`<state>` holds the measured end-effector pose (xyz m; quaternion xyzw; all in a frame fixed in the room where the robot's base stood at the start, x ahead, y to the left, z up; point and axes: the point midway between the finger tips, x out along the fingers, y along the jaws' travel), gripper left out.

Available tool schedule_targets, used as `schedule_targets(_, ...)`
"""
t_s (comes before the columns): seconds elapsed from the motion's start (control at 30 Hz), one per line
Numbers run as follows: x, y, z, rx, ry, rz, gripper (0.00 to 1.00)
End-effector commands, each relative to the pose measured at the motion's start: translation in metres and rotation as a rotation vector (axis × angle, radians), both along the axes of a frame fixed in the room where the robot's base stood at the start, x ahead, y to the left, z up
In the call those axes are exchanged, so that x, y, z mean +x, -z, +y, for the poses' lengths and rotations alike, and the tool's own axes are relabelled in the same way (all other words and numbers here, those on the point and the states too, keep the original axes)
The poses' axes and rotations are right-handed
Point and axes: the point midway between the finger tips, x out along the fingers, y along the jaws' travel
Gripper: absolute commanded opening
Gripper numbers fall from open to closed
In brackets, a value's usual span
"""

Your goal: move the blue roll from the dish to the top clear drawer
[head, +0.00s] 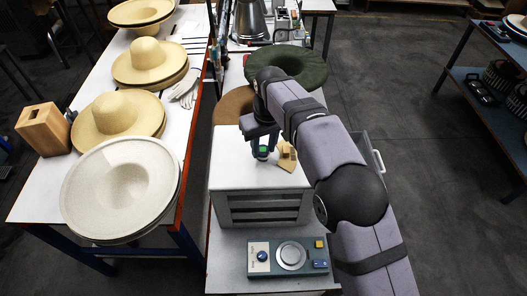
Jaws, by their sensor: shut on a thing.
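My gripper (262,152) points down over the white top of a cabinet (232,170). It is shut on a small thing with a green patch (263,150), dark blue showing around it. I cannot tell surely whether this is the blue roll or whether the blue belongs to the fingers. A grey drawer (366,146) with a pale handle stands out at the right, partly behind my arm. I cannot tell whether it is the top clear drawer. No dish is clearly recognisable; a round silver disc (291,255) sits on the control box.
A small wooden piece (287,157) stands just right of my gripper on the cabinet top. The control box (260,267) lies in front. A green hat (290,65) and a brown disc (232,106) lie behind. Straw hats (115,114) fill the left table.

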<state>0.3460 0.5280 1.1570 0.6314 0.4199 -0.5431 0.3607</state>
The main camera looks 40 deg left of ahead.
Motion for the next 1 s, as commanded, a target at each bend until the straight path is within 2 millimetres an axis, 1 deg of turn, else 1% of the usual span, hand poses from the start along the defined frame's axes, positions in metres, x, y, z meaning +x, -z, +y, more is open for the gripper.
schedule_targets(0.3,0.001,-0.048,0.001,0.003,0.0,-0.002,0.06)
schedule_targets(0.4,0.001,-0.062,0.001,0.002,0.001,-0.002,0.06)
schedule_targets(0.5,0.001,-0.071,0.001,0.002,0.001,-0.002,0.06)
schedule_targets(0.73,0.0,-0.08,0.0,0.0,0.001,-0.001,0.06)
schedule_targets(0.9,0.0,-0.081,0.0,0.0,0.002,-0.001,0.06)
schedule_targets(1.0,0.004,-0.079,-0.003,-0.001,0.012,-0.001,0.06)
